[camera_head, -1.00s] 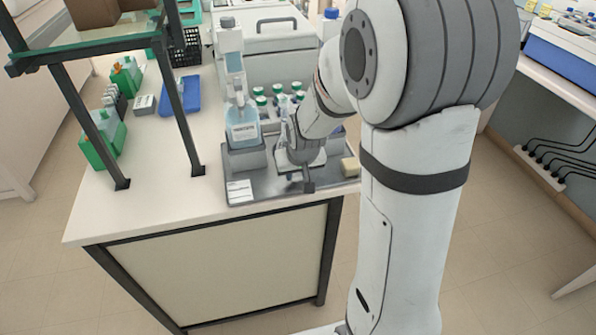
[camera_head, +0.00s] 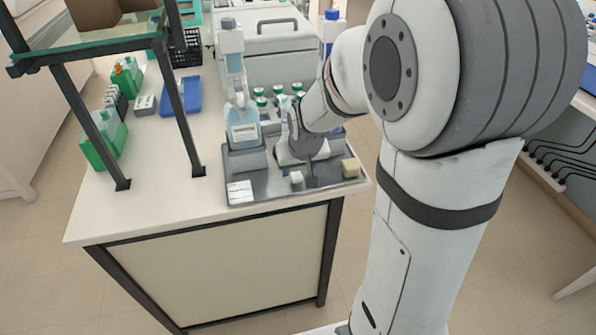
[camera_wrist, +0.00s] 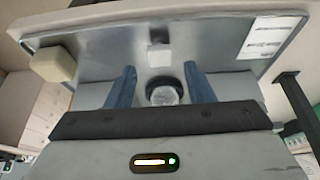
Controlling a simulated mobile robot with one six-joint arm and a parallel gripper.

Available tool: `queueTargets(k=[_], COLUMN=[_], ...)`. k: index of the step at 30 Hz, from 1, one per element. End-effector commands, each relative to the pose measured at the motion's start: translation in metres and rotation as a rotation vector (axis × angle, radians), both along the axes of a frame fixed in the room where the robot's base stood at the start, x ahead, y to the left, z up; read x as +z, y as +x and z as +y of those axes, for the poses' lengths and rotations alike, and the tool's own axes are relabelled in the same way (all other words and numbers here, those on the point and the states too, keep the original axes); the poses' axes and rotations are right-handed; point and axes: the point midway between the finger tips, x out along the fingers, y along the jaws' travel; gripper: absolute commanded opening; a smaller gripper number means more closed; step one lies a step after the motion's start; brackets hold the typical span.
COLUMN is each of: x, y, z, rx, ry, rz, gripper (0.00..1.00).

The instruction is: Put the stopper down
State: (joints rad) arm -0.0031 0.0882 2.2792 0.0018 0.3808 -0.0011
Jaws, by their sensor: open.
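A small pale block-like piece, which I take to be the stopper (camera_head: 296,178), sits on the grey metal tray (camera_head: 262,190) near its front edge. In the wrist view the stopper (camera_wrist: 159,56) stands on the tray, beyond my fingertips and apart from them. My gripper (camera_wrist: 161,80) is open, its two blue-grey fingers spread. A round, dark-rimmed, glassy thing (camera_wrist: 164,96) shows between the fingers; I cannot tell whether they touch it. In the head view my wrist hides much of the middle of the tray.
A yellowish block (camera_head: 350,167) lies at the tray's right, a white label card (camera_head: 240,191) at its front left. A bottle of light-blue liquid (camera_head: 243,128) stands behind the card. Several green-capped bottles (camera_head: 262,101) stand farther back. A dark-framed shelf (camera_head: 180,110) rises at left.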

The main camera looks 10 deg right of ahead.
Motion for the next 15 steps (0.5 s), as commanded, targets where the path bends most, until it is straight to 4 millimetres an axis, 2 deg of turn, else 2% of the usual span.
queueTargets(k=[3,9,15], x=[0.025,0.058,0.074], y=[-0.009,-0.023,-0.031], z=[0.000,-0.001,-0.001], rx=[0.000,-0.001,-0.001], ry=[0.000,0.000,-0.001], rz=[-0.006,-0.005,0.000], gripper=[0.48,0.48,0.48])
